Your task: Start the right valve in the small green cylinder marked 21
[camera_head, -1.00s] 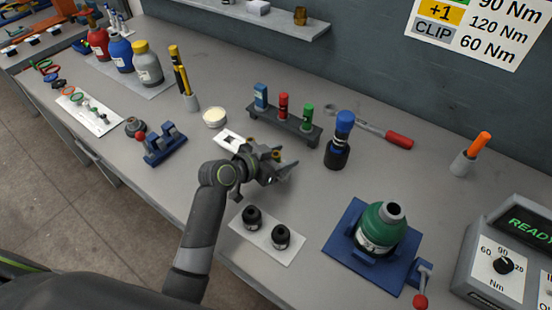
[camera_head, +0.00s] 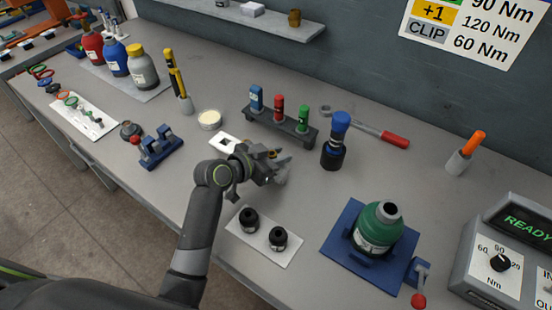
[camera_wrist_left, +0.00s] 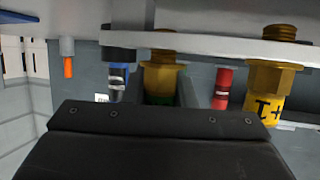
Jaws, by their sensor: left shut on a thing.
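The green cylinder (camera_head: 377,232) stands upright in a blue holder (camera_head: 345,230) at the right, its grey neck pointing up; I cannot read its number. My left gripper (camera_head: 278,165) is over the middle of the bench, shut on a brass valve (camera_wrist_left: 163,78) with a green band. The wrist view looks upside down. A second brass valve (camera_wrist_left: 268,84) with a yellow part marked +1 stands beside it, outside the fingers. In the head view the gripper largely hides both valves. My right gripper is not in view.
A rack with blue, red and green-capped items (camera_head: 280,125) and a blue-topped black tool (camera_head: 335,142) stand behind the gripper. A torque unit (camera_head: 510,265) reading READY is at the right. Bench between gripper and cylinder is clear.

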